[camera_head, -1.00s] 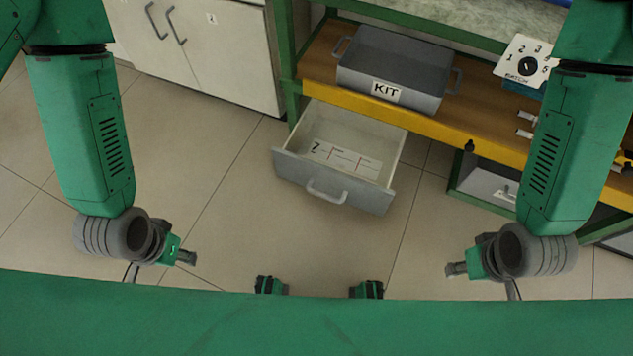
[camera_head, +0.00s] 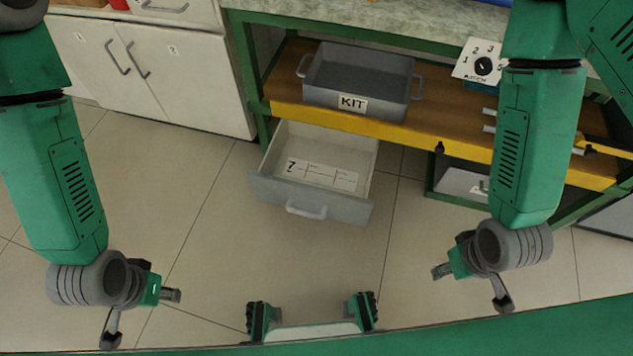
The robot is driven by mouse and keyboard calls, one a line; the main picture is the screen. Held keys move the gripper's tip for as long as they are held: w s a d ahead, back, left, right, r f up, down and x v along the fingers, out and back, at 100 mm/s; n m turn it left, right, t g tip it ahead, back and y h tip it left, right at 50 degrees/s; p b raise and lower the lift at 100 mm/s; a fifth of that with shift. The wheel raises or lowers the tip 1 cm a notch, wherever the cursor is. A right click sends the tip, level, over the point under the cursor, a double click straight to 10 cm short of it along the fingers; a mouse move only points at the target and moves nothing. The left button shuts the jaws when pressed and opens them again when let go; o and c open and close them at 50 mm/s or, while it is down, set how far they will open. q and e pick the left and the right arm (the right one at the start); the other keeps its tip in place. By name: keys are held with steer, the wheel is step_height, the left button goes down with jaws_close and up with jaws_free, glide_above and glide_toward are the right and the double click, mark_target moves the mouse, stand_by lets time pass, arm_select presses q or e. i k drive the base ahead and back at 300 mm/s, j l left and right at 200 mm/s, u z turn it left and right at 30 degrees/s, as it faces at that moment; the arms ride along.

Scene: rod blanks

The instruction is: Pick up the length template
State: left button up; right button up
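A white card with a black 7 and red marks (camera_head: 317,174) lies flat in the open drawer; it looks like the length template, though its fine print is too small to read. The grey-fronted drawer (camera_head: 310,198) is pulled out below the yellow-edged shelf. My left gripper (camera_head: 142,312) hangs at the lower left, well apart from the drawer. My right gripper (camera_head: 472,286) hangs at the lower right, also apart from it. Nothing shows held in either one. Their fingers are too unclear to tell open from shut.
A grey KIT tray (camera_head: 357,83) stands on the wooden shelf above the drawer. A white dial card (camera_head: 478,63) and pale rods (camera_head: 489,120) are to its right. White cabinets (camera_head: 150,72) stand at the left. The tiled floor before the drawer is clear.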

mark_target(326, 175)
steer(key=i+l+z, duration=0.65)
steer(key=i+z, duration=0.25)
steer(key=k, duration=0.1)
